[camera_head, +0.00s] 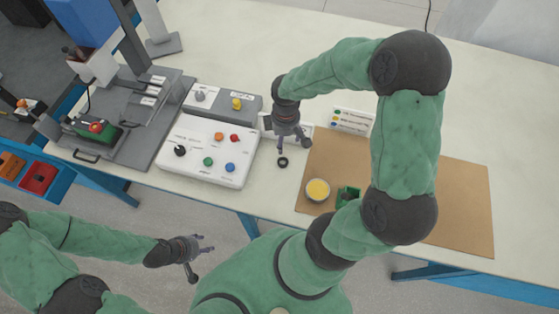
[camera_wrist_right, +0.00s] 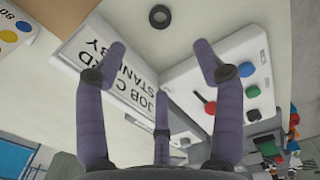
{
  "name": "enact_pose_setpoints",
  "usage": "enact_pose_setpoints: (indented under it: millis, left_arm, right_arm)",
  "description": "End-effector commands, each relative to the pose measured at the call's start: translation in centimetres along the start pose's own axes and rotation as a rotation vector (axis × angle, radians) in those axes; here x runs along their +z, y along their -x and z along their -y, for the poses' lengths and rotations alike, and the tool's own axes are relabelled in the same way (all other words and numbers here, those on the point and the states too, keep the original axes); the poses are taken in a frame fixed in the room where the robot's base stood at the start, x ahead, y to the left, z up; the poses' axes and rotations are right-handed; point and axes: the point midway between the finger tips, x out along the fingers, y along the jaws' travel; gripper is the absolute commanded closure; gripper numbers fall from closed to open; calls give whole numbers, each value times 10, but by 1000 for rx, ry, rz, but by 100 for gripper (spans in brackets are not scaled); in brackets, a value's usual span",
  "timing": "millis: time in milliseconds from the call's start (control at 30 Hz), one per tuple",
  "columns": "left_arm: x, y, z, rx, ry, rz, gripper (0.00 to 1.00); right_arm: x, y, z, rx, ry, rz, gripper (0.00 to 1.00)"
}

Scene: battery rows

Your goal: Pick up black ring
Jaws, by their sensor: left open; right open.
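A small black ring (camera_head: 282,162) lies flat on the pale table, between the white button panel and the brown board. It also shows near the top of the right wrist view (camera_wrist_right: 159,16), beyond the fingertips. My right gripper (camera_head: 287,144) is above the table just behind the ring, pointing down. Its fingers (camera_wrist_right: 160,75) are spread open with nothing between them, and the ring is apart from them. My left gripper (camera_head: 200,245) is open and empty, over the floor in front of the table.
A white panel (camera_head: 195,170) with coloured knobs stands left of the ring, with a grey box (camera_head: 222,103) behind it. A white sign (camera_wrist_right: 88,62) lies near my right fingers. A brown board (camera_head: 462,200) with a yellow-filled cup (camera_head: 317,190) and a green block (camera_head: 347,195) lies right.

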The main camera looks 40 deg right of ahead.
Motion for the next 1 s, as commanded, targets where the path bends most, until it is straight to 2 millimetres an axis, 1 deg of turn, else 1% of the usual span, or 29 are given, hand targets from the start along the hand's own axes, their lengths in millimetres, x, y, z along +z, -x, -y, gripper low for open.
enact_pose_setpoints:
  millis: [33, 233, 333, 567, 667, 833, 900, 1000]
  left_arm:
    - [0, -11, 4, 0, 0, 0, 51]
    - [-2, -34, 12, 0, 0, -1, 51]
    - [-2, -43, 15, 0, 0, -1, 51]
    - [-2, -50, 18, 0, 0, -1, 51]
    - [-3, -53, 19, 0, 0, -1, 51]
    - [-3, -60, 21, 0, 0, -1, 51]
    - [-3, -62, 22, 0, 0, -1, 51]
    - [-3, -63, 22, 0, 0, -1, 51]
  right_arm:
    - [0, -12, 0, 0, 0, 0, 31]
    - [0, -36, 0, 0, 0, 0, 31]
    - [0, -46, 0, 0, 0, 0, 31]
    - [0, -58, 0, -1, 0, 1, 31]
    - [1, -70, 1, -3, 0, 2, 31]
    - [0, -96, 0, -3, 0, 2, 31]
    - [0, -103, 0, -1, 0, 1, 31]
    - [0, -108, 0, 0, 1, 0, 31]
